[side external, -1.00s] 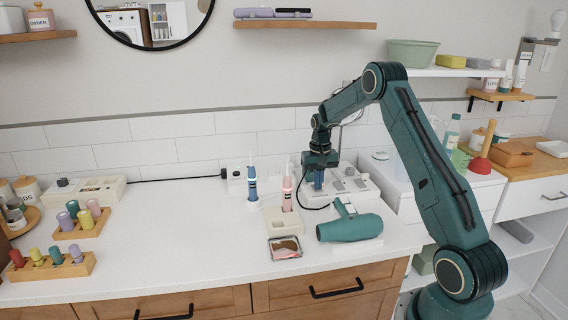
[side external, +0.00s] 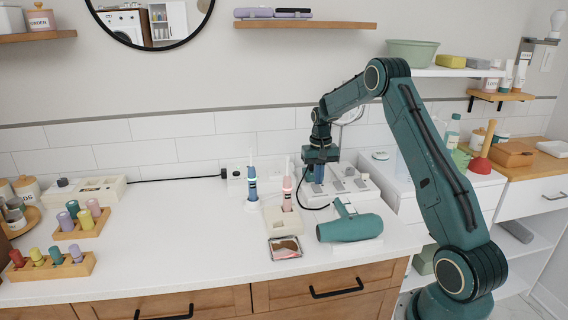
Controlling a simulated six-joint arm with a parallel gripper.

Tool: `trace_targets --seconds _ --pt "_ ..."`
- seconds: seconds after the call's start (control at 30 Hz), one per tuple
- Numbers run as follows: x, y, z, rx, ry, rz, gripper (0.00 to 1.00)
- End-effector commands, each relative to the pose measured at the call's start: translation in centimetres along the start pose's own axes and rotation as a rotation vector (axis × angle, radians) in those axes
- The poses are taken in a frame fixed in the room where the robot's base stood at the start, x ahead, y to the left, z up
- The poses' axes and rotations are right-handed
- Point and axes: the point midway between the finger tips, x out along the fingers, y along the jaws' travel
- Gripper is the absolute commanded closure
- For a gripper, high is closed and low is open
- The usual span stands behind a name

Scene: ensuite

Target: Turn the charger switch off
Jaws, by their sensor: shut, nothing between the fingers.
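My gripper (side external: 319,182) points down over the left part of a white panel (side external: 362,191) with several raised switches or knobs, at the back of the counter. Its fingers look shut and hold nothing; whether the tips touch the panel is hidden at this size. A white socket box (side external: 236,181) with a black cable stands further left against the tiled wall. I cannot tell from the picture which switch belongs to the charger. A blue electric toothbrush (side external: 252,184) with a lit green band stands on a white base. A pink one (side external: 287,190) stands beside it in a beige holder (side external: 282,220).
A teal hair dryer (side external: 350,227) lies in front of the panel, and a black cord runs near my gripper. A small tray (side external: 285,248) lies near the counter's front. The counter's middle left (side external: 180,225) is clear.

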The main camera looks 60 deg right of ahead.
Motion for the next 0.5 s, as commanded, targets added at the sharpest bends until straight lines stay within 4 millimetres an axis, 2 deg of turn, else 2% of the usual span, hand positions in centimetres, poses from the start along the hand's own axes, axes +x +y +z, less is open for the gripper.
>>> trace_targets --seconds 0.5 --pt "-3.0 0.0 0.0 0.000 0.001 0.000 1.00"
